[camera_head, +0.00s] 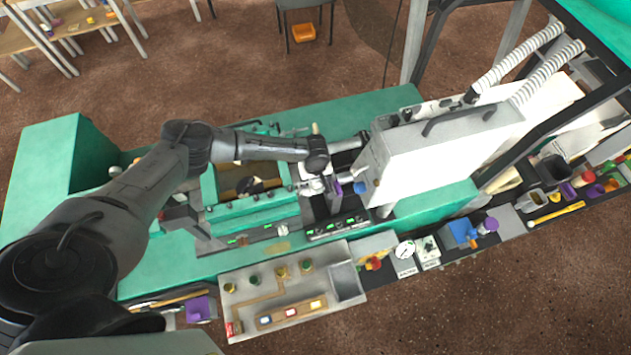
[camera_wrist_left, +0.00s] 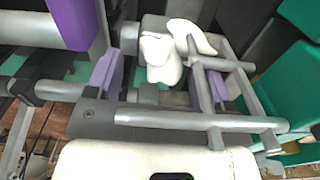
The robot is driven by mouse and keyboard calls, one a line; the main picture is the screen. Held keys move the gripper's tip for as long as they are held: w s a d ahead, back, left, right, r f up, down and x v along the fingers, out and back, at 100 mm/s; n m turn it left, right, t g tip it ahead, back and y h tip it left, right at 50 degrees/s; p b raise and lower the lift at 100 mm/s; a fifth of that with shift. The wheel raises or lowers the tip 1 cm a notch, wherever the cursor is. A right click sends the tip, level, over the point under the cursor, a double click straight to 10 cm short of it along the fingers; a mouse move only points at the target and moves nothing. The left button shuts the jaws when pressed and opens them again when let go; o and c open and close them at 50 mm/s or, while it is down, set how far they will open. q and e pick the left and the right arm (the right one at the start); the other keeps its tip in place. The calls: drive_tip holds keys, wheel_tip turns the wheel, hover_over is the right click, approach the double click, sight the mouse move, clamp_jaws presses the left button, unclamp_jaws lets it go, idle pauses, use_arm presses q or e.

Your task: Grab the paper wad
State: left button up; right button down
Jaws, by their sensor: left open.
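Two crumpled white paper wads show in the left wrist view. One wad (camera_wrist_left: 162,58) sits between the open fingers, and a second, longer white piece (camera_wrist_left: 191,36) lies behind it to the right. My left gripper (camera_wrist_left: 160,78) is open, with a purple-padded finger on each side of the nearer wad. I cannot tell whether either finger touches it. In the head view the left gripper (camera_head: 324,187) is down at the green machine (camera_head: 140,262), beside the large white box-like housing. The wads cannot be made out clearly there. My right gripper is not in view.
The white housing (camera_head: 440,160) stands close to the right of the left gripper. Grey bars (camera_wrist_left: 225,95) lie close to the right finger. A panel with knobs (camera_head: 292,290) and a bench strip with several small tools lie along the front.

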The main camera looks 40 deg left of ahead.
use_arm(q)
drive_tip(key=shift+f, duration=0.6)
drive_tip(key=c, duration=1)
